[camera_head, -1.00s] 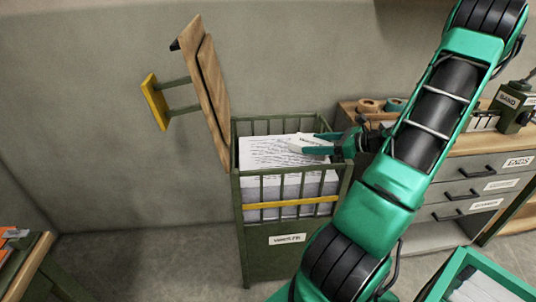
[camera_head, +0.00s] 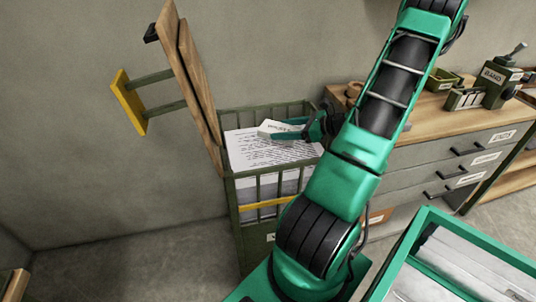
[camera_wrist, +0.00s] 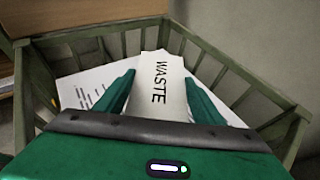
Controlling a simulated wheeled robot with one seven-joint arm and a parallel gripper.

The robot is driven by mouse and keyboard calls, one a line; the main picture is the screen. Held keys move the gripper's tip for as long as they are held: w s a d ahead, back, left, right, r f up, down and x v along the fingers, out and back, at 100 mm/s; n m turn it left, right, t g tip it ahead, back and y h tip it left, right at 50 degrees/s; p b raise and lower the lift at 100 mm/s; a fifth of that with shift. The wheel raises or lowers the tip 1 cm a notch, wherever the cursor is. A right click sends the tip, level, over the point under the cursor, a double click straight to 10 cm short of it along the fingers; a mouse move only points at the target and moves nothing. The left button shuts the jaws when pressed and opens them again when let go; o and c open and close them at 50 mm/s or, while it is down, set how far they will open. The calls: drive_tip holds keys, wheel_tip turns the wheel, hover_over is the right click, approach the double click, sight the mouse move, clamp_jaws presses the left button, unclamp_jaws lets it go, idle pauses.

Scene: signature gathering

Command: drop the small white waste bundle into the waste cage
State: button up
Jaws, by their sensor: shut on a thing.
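The small white waste bundle (camera_head: 281,128) is held in my gripper (camera_head: 296,133). In the wrist view the bundle (camera_wrist: 160,88) shows the word WASTE between the two green fingers of my gripper (camera_wrist: 160,92), which are shut on it. The waste cage (camera_head: 265,188) is a green slatted bin, and a stack of printed white paper (camera_head: 265,150) fills it near the rim. The bundle is over the paper, inside the outline of the cage. I cannot tell whether it touches the paper. In the wrist view the cage's slats (camera_wrist: 250,95) surround the fingers.
A wooden lid (camera_head: 190,85) with a yellow handle (camera_head: 128,102) stands raised at the cage's left. A drawer bench (camera_head: 430,130) with a BAND dispenser (camera_head: 492,80) is at the right. A green-framed crate (camera_head: 440,218) with white contents is at the lower right.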

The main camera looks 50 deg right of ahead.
drive_tip(key=shift+s+f, duration=0.1)
drive_tip(key=shift+f, duration=1.1)
drive_tip(key=o, duration=1.2)
drive_tip(key=shift+o, duration=0.2)
drive_tip(key=v, duration=1)
drive_tip(key=shift+s, duration=0.3)
drive_tip(key=shift+d, duration=0.15)
